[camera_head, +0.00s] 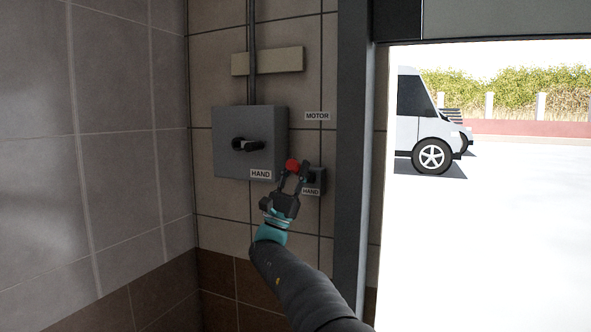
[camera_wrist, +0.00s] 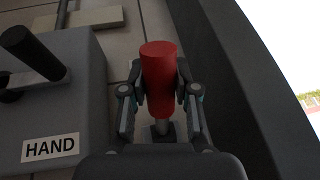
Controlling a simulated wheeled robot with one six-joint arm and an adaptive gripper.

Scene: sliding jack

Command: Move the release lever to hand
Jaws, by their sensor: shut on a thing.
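The release lever's red handle (camera_head: 292,165) stands out from a small dark wall mount (camera_head: 317,181). A MOTOR label (camera_head: 317,116) is above the mount and a small HAND label (camera_head: 311,191) is at its lower part. My gripper (camera_head: 297,172) is shut on the red handle. In the wrist view the red handle (camera_wrist: 160,75) stands between the two fingers of my gripper (camera_wrist: 161,88), with its top end free. The lever's base is mostly hidden behind the gripper, so I cannot tell the lever's exact setting.
A grey box (camera_head: 230,130) with a black handle (camera_head: 247,145) and its own HAND label (camera_head: 261,174) is on the tiled wall, close left of my gripper. A grey door post (camera_head: 354,130) stands close on the right. Beyond the opening are a white van (camera_head: 425,125) and open ground.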

